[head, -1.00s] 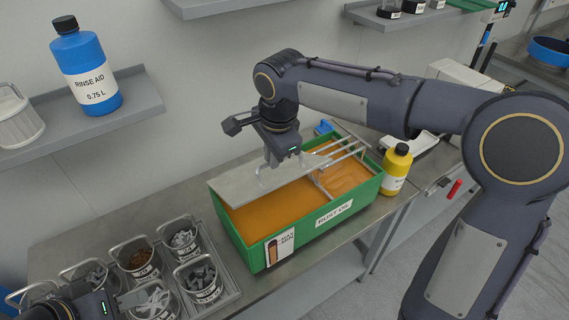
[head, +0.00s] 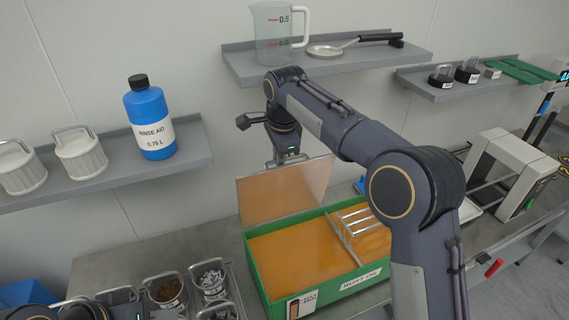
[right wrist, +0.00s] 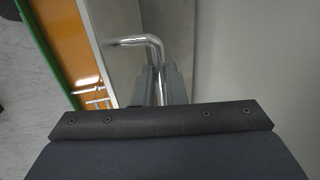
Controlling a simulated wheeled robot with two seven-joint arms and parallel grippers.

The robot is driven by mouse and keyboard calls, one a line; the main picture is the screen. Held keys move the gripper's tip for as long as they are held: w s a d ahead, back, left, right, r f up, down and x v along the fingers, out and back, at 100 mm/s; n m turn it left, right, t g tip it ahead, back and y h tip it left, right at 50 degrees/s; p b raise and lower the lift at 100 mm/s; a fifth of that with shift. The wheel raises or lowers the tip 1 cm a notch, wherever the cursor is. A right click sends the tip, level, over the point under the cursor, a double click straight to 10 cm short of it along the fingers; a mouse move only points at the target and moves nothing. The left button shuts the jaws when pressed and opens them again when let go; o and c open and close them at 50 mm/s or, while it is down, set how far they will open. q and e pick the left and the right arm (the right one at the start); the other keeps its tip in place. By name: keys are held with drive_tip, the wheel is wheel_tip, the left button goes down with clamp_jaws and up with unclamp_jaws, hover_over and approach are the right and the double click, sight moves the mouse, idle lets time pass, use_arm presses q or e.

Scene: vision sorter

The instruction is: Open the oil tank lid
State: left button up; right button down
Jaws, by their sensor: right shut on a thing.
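The green oil tank (head: 261,278), labelled RUST OIL, stands on the metal bench and holds orange oil. Its flat metal lid (head: 285,190) stands steeply raised along the tank's back side, and its front face looks orange. My right gripper (head: 279,162) is behind the lid's upper edge, partly hidden by it. In the right wrist view its fingers (right wrist: 160,85) are shut on the lid's bent metal handle (right wrist: 140,41). My left gripper (head: 122,296) is at the bottom left edge above the small baskets; its fingers are not clear.
A metal rack (head: 357,226) lies across the tank's right part. Small wire-handled baskets (head: 166,290) stand left of the tank. A wall shelf above holds a measuring jug (head: 274,35) and a pan (head: 326,50). A blue rinse aid bottle (head: 150,118) stands on the left shelf.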

drive_tip(key=shift+w+a+f, duration=0.1)
drive_tip(key=shift+w+f, duration=0.2)
drive_tip(key=shift+f, duration=0.25)
drive_tip(key=c, duration=1.8)
unclamp_jaws()
drive_tip(key=o, duration=0.3)
drive_tip(key=shift+w, duration=0.25)
drive_tip(key=shift+s+r, duration=0.1)
drive_tip(key=shift+r, duration=0.15)
drive_tip(key=shift+r, duration=0.1)
drive_tip(key=shift+r, duration=0.3)
drive_tip(key=v, duration=0.7)
